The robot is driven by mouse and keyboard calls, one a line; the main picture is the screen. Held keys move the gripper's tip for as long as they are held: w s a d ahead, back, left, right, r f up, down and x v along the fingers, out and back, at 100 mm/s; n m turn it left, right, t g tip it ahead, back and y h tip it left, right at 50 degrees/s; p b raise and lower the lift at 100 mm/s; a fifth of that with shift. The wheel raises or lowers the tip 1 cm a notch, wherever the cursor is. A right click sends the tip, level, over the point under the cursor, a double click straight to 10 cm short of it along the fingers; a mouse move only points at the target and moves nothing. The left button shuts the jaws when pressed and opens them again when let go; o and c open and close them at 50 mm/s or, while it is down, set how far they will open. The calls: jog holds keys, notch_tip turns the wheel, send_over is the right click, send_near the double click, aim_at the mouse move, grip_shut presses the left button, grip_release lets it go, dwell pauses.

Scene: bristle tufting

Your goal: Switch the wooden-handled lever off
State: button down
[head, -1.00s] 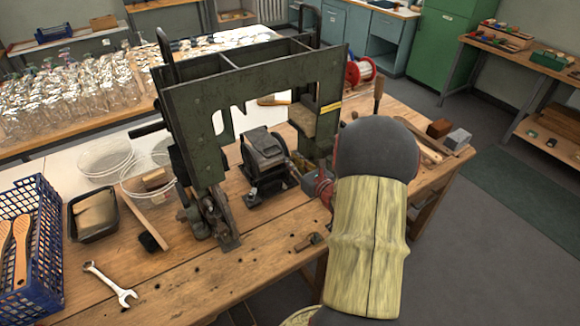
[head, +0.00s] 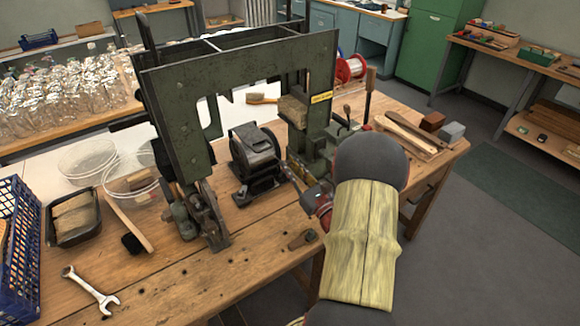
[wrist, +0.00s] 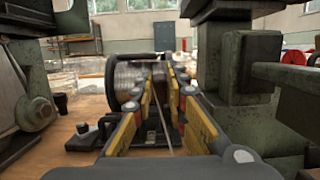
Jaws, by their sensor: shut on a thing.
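An upright wooden-handled lever (head: 370,79) stands on a dark rod behind the right post of the green machine frame (head: 240,75). Its foot is hidden behind my arm. I cannot make it out in the wrist view. My gripper (head: 297,172) is low by the machine's right post, well in front of and left of that lever. In the wrist view, my yellow-padded fingers (wrist: 157,78) point toward a dark ribbed drum (wrist: 130,76). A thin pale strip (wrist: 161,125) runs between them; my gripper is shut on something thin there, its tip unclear.
A dark motor-like unit (head: 256,158) stands inside the frame, left of my gripper. A small wooden-handled tool (head: 303,240) lies near the bench's front edge. A wrench (head: 92,291), a black tray (head: 73,222) and a blue crate (head: 17,245) are at left.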

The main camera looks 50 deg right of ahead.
jog(key=c, duration=1.8)
grip_release()
jog(key=shift+o, duration=0.2)
jog(key=v, duration=1.2)
jog(key=shift+f, duration=0.1)
